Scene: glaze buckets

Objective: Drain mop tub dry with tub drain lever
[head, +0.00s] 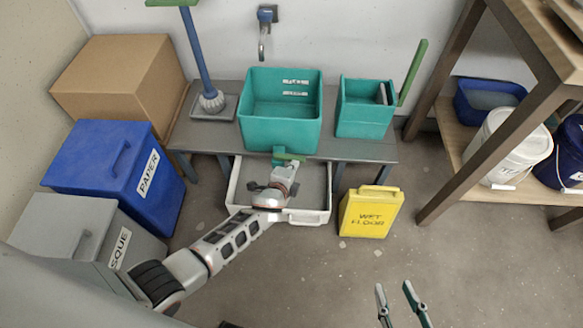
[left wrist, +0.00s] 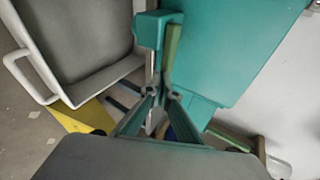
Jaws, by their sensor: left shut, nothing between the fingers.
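The teal mop tub (head: 280,131) stands on a grey bench; no water can be made out inside it. At its lower front is a teal drain fitting (left wrist: 152,30) with a green drain lever (head: 290,157), which also shows in the left wrist view (left wrist: 173,48). My left gripper (head: 286,170) is in front of the fitting, its fingers (left wrist: 161,92) shut with nothing between them. The lever's end is close by the fingertips; I cannot tell whether they touch. My right gripper (head: 395,289) is open and empty over the floor, far from the tub.
A white-rimmed basin (head: 310,218) sits below the tub's front. A smaller teal bucket (head: 363,122) with a green handle stands to the right. The front right floor is clear.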

